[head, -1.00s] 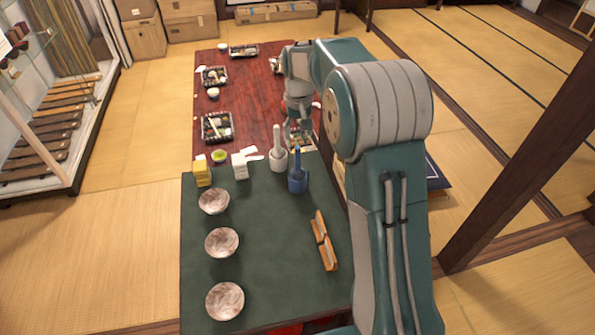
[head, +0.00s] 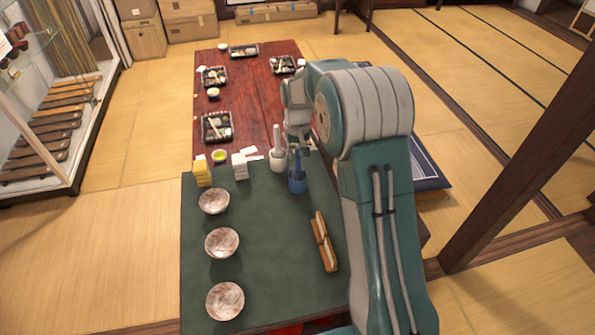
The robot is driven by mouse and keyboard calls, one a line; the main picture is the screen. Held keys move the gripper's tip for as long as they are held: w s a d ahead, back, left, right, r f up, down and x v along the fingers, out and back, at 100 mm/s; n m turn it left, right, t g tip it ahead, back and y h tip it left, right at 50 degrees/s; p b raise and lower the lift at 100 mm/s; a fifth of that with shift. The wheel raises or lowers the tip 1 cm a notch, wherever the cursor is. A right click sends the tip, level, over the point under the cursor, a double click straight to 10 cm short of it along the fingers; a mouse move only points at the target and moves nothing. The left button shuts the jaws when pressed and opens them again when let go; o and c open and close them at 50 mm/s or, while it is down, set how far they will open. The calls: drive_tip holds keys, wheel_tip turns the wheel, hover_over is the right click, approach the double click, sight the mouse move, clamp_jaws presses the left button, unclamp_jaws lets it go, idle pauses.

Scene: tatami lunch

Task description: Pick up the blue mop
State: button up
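The blue mop (head: 297,179) stands upright on the green mat (head: 270,270), near the mat's far right part. It has a wide lower part and a thin handle pointing up. My gripper (head: 300,148) points down from my arm, at or just above the top of the handle. The gripper's fingers are small and partly merged with the handle in this view. I cannot tell whether they touch it or how far apart they are.
A white mop-shaped thing (head: 278,157) stands close to the left of the blue one. A white block (head: 240,167), a yellow block (head: 203,174) and several bowls are at the left. A wooden piece (head: 324,242) lies nearer me. Black food trays sit on the red table (head: 255,105).

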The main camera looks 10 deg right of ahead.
clamp_jaws()
